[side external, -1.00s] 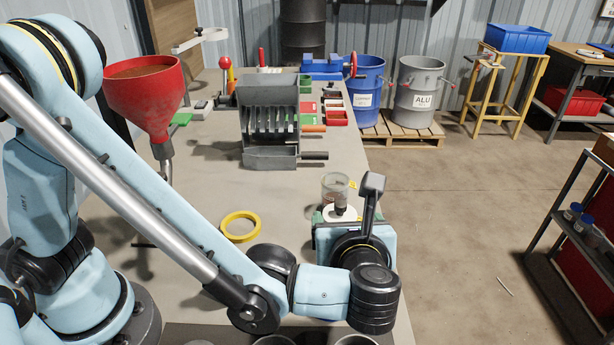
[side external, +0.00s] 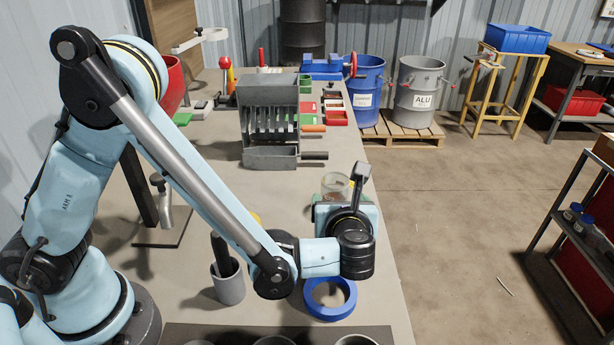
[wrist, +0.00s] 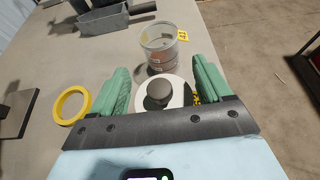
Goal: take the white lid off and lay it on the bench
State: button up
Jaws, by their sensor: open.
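The white lid (wrist: 180,92) is a round disc with a dark round knob (wrist: 159,91) on top, seen in the wrist view. My gripper (wrist: 160,66) is open, its green fingers to the left and right of the lid with the knob between them. Whether a finger touches the lid's edge cannot be told. What the lid rests on is mostly hidden.
A yellow ring (wrist: 58,106) lies on the bench (wrist: 35,150) to the left. A grey divided rack (side external: 270,112) stands farther back. A blue ring (side external: 312,306) and a grey cup (side external: 229,290) are near the front. Bare bench lies between rack and yellow ring.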

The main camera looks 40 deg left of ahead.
jog(key=shift+w+a+f, duration=0.2)
jog(key=shift+w+a, duration=0.15)
jog(key=shift+d+f, duration=0.1)
grip_shut()
